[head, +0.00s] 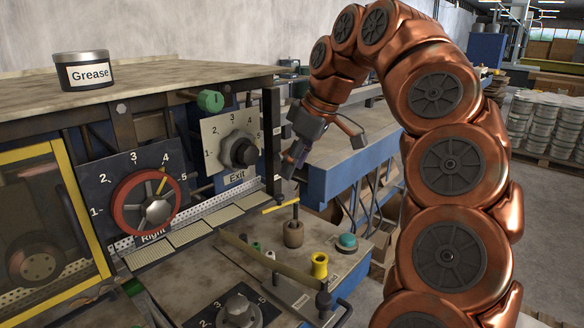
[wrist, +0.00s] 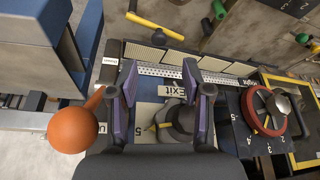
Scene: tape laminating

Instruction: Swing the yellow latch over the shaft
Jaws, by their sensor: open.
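The yellow latch (head: 280,207) is a thin yellow bar by a dark upright post (head: 295,212) with a brown round base, right of the Exit dial. In the wrist view the yellow latch (wrist: 155,25) lies slanted near the top, its left end by a black pin. My gripper (head: 290,172) hangs in the air above and behind the latch, pointing down. In the wrist view my gripper (wrist: 160,72) has its two purple fingers well apart, with nothing between them, and the latch lies beyond the fingertips. I cannot tell for certain which part is the shaft.
The Exit dial (head: 238,151) stands close left of my gripper, and the red-ringed Right dial (head: 148,202) further left. A yellow spool (head: 319,264) and a teal button (head: 347,241) are in front. A grease tin (head: 84,71) sits on the upper shelf.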

